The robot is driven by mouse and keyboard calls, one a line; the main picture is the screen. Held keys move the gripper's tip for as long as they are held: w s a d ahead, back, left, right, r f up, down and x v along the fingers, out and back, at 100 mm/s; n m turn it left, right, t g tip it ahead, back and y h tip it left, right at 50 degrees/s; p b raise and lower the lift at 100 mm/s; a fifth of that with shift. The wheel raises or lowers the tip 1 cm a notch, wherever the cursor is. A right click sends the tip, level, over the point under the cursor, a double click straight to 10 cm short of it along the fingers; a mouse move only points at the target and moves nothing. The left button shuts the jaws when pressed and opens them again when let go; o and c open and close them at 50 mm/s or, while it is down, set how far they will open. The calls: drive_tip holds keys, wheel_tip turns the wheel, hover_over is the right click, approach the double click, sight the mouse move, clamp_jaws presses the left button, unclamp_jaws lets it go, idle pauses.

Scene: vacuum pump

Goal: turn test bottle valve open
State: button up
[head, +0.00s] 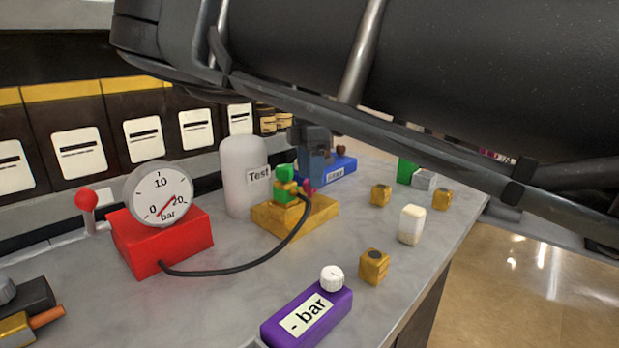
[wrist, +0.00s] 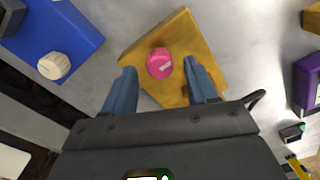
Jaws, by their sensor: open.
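The white test bottle (head: 240,190), labelled "Test", stands upright behind a yellow block (head: 285,216). A green fitting (head: 284,180) sits on that block, with a black hose running from it. A pink knob (wrist: 160,64) with a pale mark is on the yellow block (wrist: 190,30) in the wrist view; a bit of it shows in the head view (head: 310,187). My gripper (wrist: 160,68) is open and points down at the block. Its blue fingers are on either side of the pink knob, with a gap on both sides. Whether the tips are level with the knob cannot be told.
A red gauge box (head: 165,238) stands at left, joined by the hose. A purple "- bar" box (head: 308,318) with a white knob is in front. A blue box (head: 335,172) is just behind the gripper. Small yellow blocks (head: 374,266) and a white block (head: 412,225) stand at right.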

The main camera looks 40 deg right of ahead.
drive_tip(key=shift+f, duration=0.75)
drive_tip(key=shift+c, duration=0.3)
drive_tip(key=c, duration=1)
